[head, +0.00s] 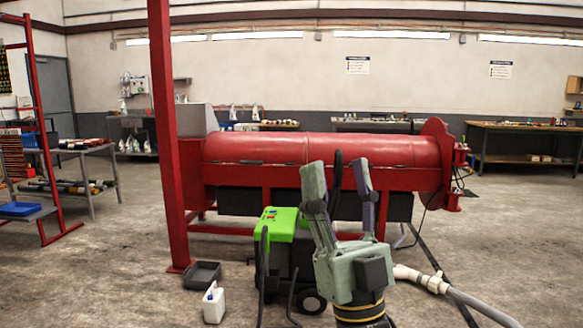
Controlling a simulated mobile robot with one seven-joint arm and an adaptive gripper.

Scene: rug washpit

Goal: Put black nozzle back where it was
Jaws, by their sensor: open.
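My gripper (337,165) stands upright in front of me at the lower middle of the head view. Its two fingers are spread apart and nothing is between them that I can tell. I cannot pick out the black nozzle in this view; it may be too small or hidden. A green and black wheeled machine (283,222) stands just behind and left of my gripper, with dark hoses at its front. A dark loop, perhaps a hose, shows behind my fingers.
A long red drum machine (255,150) spans the middle behind. A red post (163,130) stands left. A grey hose (480,305) runs right. Workbenches (525,126) line the back wall.

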